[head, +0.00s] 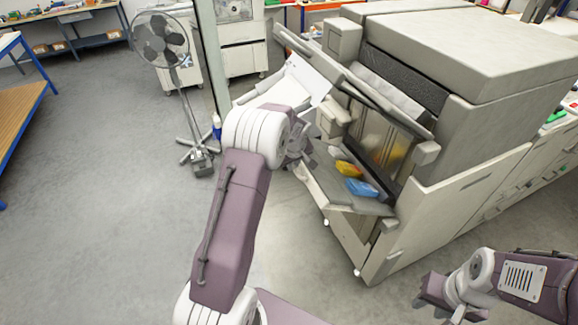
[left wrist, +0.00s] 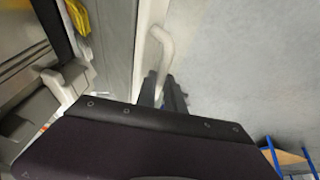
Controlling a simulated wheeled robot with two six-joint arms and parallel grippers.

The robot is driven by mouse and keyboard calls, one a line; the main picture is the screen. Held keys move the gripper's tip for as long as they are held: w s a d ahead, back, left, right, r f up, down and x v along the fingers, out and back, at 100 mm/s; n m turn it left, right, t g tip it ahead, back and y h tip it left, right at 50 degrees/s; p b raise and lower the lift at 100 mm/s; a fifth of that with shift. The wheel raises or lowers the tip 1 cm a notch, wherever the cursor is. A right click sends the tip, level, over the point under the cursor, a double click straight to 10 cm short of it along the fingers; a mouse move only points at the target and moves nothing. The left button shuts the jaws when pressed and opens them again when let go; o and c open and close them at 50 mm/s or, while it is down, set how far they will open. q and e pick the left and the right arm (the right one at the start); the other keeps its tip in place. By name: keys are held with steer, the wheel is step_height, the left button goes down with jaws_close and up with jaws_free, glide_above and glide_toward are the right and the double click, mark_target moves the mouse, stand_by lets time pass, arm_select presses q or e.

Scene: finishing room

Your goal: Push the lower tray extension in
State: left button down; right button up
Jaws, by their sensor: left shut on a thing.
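The grey machine (head: 480,55) stands at the right of the head view with its front open. A low grey tray (head: 330,192) juts out from its lower front; I take it for the lower tray extension. In the left wrist view a pale curved handle (left wrist: 165,45) stands on the edge of a pale panel (left wrist: 146,25). My left gripper (left wrist: 163,92) is shut on this handle; its fingertips are partly hidden by my wrist. In the head view my left gripper (head: 303,150) is beside the tray's outer end, partly behind my arm. My right gripper (head: 428,292) is low at the right, away from the machine; its fingers are unclear.
A yellow item (head: 348,168) and a blue item (head: 361,187) lie on the low tray. A white panel (head: 300,82) juts out above it. A standing fan (head: 163,45) and a post (head: 209,55) are behind my left arm. The floor at the left is clear.

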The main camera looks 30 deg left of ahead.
arm_select(q)
steer(key=shift+w+d+f, duration=0.1)
steer(key=shift+w+d, duration=0.1)
steer(key=shift+d, duration=0.1)
steer(key=shift+s+a, duration=0.2)
steer(key=shift+a, duration=0.15)
steer(key=c, duration=1.7)
jaws_free()
steer(key=shift+w+d, duration=0.15)
steer(key=shift+d, duration=0.05)
steer(key=shift+c, duration=0.2)
steer(key=shift+o, duration=1.4)
steer(key=shift+d, duration=0.2)
steer(key=shift+r, duration=0.2)
arm_select(e)
steer(key=shift+s, duration=0.15)
arm_select(q)
steer(key=shift+a, duration=0.15)
